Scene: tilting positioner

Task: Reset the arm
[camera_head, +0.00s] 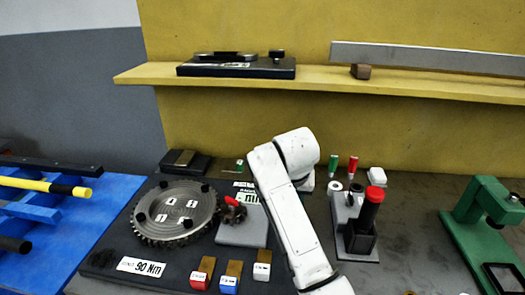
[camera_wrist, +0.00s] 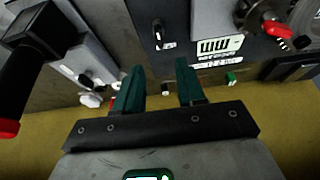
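My gripper (camera_wrist: 160,92) shows in the wrist view with its two green fingers apart and nothing between them. In the head view my white arm rises from the bottom edge and bends over the table, and the gripper itself cannot be made out there. The wrist view looks down on the bench, with the black board (camera_wrist: 205,50) beyond the fingers. A black post with a red end (camera_wrist: 10,127) is at the left of that view. In the head view the red-capped black post (camera_head: 368,210) stands right of my arm.
A toothed disc (camera_head: 177,210) lies on the board (camera_head: 125,235), left of my arm. Red, blue and white blocks (camera_head: 228,283) are at its front. A shelf (camera_head: 430,87) runs along the yellow wall. A green frame (camera_head: 475,215) is at right. Bare bench (camera_head: 425,240) lies between post and frame.

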